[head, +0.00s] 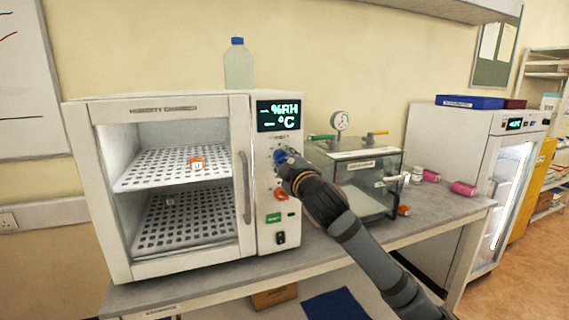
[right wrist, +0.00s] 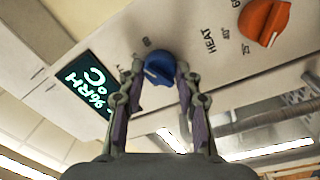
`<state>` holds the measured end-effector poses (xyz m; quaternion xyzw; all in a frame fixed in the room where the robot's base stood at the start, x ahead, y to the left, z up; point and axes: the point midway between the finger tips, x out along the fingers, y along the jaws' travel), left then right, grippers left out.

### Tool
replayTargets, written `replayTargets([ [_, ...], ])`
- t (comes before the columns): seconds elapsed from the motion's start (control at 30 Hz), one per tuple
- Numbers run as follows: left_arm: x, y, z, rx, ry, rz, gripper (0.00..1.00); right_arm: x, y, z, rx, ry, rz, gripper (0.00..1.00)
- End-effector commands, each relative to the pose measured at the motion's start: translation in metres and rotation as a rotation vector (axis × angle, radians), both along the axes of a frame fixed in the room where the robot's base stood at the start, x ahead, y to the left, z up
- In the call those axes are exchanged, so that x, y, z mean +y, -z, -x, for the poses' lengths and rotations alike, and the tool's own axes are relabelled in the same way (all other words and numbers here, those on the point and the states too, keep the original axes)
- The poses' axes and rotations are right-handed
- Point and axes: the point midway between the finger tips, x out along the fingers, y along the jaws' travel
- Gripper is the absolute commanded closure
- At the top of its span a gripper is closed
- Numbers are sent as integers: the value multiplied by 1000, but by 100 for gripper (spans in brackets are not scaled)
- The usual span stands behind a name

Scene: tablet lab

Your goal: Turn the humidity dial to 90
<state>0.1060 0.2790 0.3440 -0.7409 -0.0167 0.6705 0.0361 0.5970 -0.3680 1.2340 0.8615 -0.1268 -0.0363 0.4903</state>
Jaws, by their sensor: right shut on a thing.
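The humidity chamber (head: 170,108) is a white box with a glass door on the bench. Its display (head: 278,116) shows dashes before %RH and °C. The blue dial (head: 279,156) is on the control panel below the display, mostly hidden behind my right gripper (head: 287,163). In the right wrist view the blue dial (right wrist: 160,68) has a white pointer line and sits between the fingertips of my right gripper (right wrist: 158,78), which is shut on it. An orange dial (right wrist: 264,20) marked HEAT is beside it; it also shows in the head view (head: 279,194). My left gripper is out of view.
A clear vacuum chamber (head: 362,185) with a gauge (head: 340,121) stands just right of the panel, close to my right arm. A bottle (head: 238,66) stands on top of the humidity chamber. Pink-capped jars (head: 462,188) lie at the bench's right end. A green switch (head: 273,217) is low on the panel.

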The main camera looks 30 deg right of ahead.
Motion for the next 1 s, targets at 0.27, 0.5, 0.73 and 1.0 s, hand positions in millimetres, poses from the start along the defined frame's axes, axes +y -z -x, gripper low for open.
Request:
replayTargets([
  [0.27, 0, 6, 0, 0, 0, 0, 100, 0, 3, 0, -49, 0, -223, 98],
  [0.5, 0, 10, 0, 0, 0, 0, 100, 0, 2, 0, -80, 1, -356, 98],
  [0.73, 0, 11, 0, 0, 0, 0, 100, 1, 3, -1, -95, 2, -424, 98],
  [1.0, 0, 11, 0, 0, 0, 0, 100, 0, 3, -1, -99, 2, -446, 98],
])
